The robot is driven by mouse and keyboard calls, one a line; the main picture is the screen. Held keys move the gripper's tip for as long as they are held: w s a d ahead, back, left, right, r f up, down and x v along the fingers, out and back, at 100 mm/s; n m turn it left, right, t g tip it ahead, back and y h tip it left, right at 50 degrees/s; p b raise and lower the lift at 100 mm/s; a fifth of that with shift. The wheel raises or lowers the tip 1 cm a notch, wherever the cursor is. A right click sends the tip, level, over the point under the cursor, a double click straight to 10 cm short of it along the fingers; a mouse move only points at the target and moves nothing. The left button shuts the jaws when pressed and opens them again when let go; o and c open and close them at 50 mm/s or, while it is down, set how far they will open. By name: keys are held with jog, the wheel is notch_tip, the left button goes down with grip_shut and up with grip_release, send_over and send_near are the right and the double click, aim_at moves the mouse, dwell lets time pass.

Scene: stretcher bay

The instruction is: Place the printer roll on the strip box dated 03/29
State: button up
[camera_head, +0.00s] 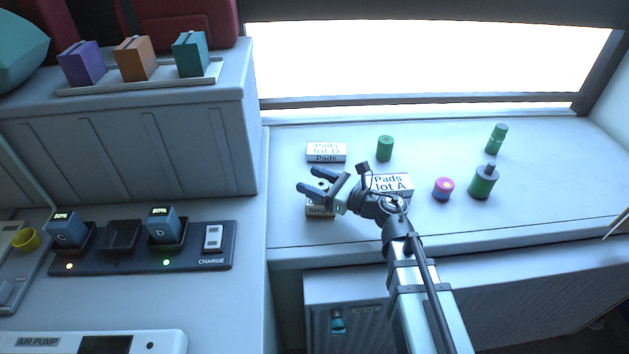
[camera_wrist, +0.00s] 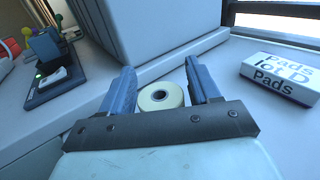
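A cream-white roll (camera_wrist: 160,96) with a dark core lies between the two fingers of my gripper (camera_wrist: 162,84) in the wrist view. The fingers stand apart, one on each side of the roll. I cannot tell whether they press on it or leave a thin gap. In the head view my gripper (camera_head: 318,182) is over a strip box (camera_head: 320,212) marked "Strips". The box is partly hidden by the gripper. Whether the roll touches the box is not clear. No date is readable on the box.
A "Pads lot D" box (camera_head: 326,151) stands behind, and a "Pads lot A" box (camera_head: 392,184) is close on the right. Green containers (camera_head: 384,148) and a purple-pink jar (camera_head: 443,188) stand on the counter (camera_head: 560,190). A tall cabinet (camera_head: 150,140) rises on the left.

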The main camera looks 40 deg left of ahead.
jog(key=shift+o, duration=1)
jog(key=shift+r, duration=0.1)
jog(key=shift+d, duration=0.3)
jog(key=d, duration=0.3)
jog(key=w+d, duration=0.1)
jog(key=d, duration=0.3)
jog(key=w+d, duration=0.1)
jog(key=d, duration=0.3)
jog(key=shift+d, duration=0.15)
